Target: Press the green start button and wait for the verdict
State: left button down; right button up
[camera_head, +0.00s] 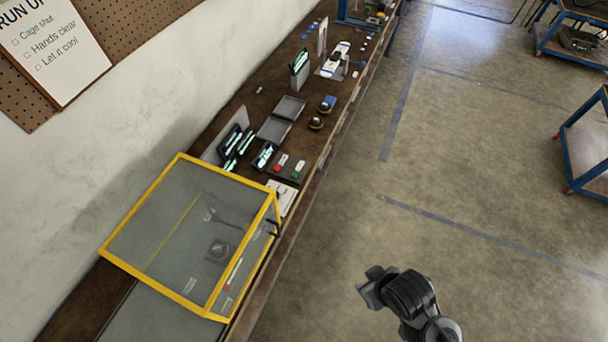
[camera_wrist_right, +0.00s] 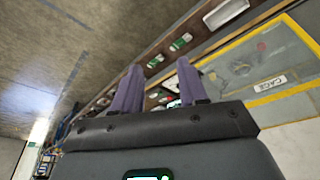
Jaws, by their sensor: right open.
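A dark control box (camera_head: 286,165) on the long bench carries a small green button (camera_head: 294,174) beside a red button (camera_head: 277,168), with a lit display (camera_head: 264,155) at its left. My right gripper (camera_head: 372,286) is out over the floor, to the right of the bench and well away from the button. In the right wrist view its two purple fingers (camera_wrist_right: 158,80) stand apart with nothing between them. The yellow-framed clear cage (camera_head: 180,160) stands on the near bench, with dim parts inside it. The verdict cannot be read. My left gripper is not in view.
Grey trays (camera_head: 274,129), lit screens and small parts stand farther along the bench (camera_head: 262,103). A white sheet (camera_head: 281,197) lies between the cage and control box. A run-up notice (camera_head: 52,45) hangs on the wall. Blue carts (camera_head: 585,150) stand at right; floor between is clear.

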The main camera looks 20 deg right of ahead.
jog(key=shift+a, duration=0.1)
jog(key=shift+r, duration=0.1)
grip_shut()
dwell(1.6)
